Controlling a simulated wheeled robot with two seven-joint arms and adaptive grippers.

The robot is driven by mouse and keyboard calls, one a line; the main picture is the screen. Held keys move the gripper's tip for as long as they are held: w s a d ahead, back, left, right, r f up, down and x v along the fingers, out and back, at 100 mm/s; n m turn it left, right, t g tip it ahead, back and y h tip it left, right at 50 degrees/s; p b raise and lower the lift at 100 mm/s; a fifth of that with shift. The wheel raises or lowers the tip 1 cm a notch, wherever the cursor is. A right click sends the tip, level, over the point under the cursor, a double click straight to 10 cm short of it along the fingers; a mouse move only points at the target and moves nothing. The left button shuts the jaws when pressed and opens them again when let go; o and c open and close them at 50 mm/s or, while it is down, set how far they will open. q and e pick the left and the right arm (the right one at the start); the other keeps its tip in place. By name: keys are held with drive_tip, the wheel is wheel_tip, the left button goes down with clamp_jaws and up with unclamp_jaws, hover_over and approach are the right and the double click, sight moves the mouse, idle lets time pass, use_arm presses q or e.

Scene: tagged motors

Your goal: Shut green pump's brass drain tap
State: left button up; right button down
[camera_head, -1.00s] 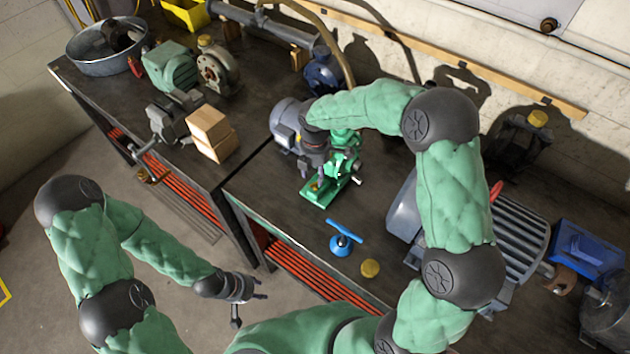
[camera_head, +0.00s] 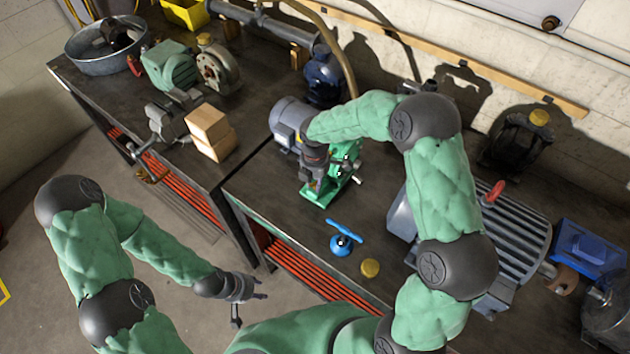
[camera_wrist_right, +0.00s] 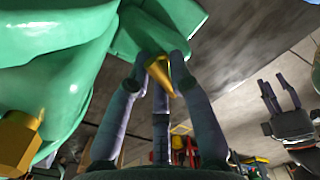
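The green pump (camera_head: 325,188) stands on the right-hand bench, bolted to a grey motor (camera_head: 288,122). My right gripper (camera_head: 312,190) reaches down at the pump's near side and hides part of it. In the right wrist view, its fingers (camera_wrist_right: 161,62) converge on the brass drain tap (camera_wrist_right: 160,74), whose handle sits between the fingertips beside the green casing. The fingers look closed on it, though contact is hard to see. My left gripper (camera_head: 250,305) is open and empty over the floor before the benches; it also shows in the wrist view (camera_wrist_right: 280,100).
A large finned grey motor (camera_head: 510,235) stands right of my right arm. Cardboard boxes (camera_head: 210,130) sit on the left bench. A brass hexagonal plug (camera_wrist_right: 16,140) shows in the wrist view.

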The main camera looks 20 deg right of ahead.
drive_tip(key=shift+w+m, duration=0.15)
drive_tip(key=shift+m, duration=0.25)
drive_tip(key=m+b, duration=0.2)
drive_tip(key=m, duration=0.3)
drive_tip(key=shift+d+m, duration=0.15)
drive_tip(key=shift+m, duration=0.15)
drive_tip(key=m+b, duration=0.1)
drive_tip(key=m, duration=0.3)
drive_tip(key=shift+d+r+m+b, duration=0.1)
drive_tip(key=shift+m+b, duration=0.3)
drive_tip(key=shift+m, duration=1)
drive_tip(key=c, duration=1.2)
unclamp_jaws()
drive_tip(key=shift+o, duration=0.7)
wheel_tip(320, 180, up, 12)
